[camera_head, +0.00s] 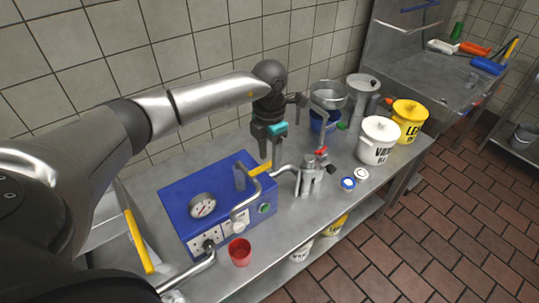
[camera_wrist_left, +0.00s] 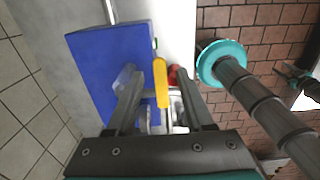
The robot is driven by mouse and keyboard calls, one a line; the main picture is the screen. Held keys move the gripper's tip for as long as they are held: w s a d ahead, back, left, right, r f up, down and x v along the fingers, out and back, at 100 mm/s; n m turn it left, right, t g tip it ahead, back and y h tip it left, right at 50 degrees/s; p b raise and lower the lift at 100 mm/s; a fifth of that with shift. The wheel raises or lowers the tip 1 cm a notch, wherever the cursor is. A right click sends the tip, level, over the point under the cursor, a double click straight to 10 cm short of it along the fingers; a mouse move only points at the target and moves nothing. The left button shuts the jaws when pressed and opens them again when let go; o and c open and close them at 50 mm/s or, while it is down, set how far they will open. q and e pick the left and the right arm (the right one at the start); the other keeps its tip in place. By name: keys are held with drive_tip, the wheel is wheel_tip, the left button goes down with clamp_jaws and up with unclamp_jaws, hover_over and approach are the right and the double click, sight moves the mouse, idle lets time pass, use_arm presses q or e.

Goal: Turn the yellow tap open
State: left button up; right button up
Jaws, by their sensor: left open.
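The yellow tap handle (camera_head: 260,169) is a flat bar on the metal pipework at the right end of the blue box (camera_head: 172,203). My left gripper (camera_head: 268,154) points down just above it in the head view. In the left wrist view the yellow handle (camera_wrist_left: 161,83) shows between the two fingers of my open left gripper (camera_wrist_left: 157,80). A gap shows on each side of the handle, and I cannot tell whether a finger touches it. I cannot make out my right gripper.
A bent pipe (camera_head: 245,201) crosses over the blue box, which bears a round gauge (camera_head: 202,205). A red cup (camera_head: 240,252) stands at the front edge. A metal fitting (camera_head: 309,176), white bucket (camera_head: 378,143) and yellow bucket (camera_head: 407,120) stand to the right.

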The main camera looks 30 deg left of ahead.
use_arm(q)
drive_tip(key=shift+f, duration=0.2)
clamp_jaws()
idle(0.3)
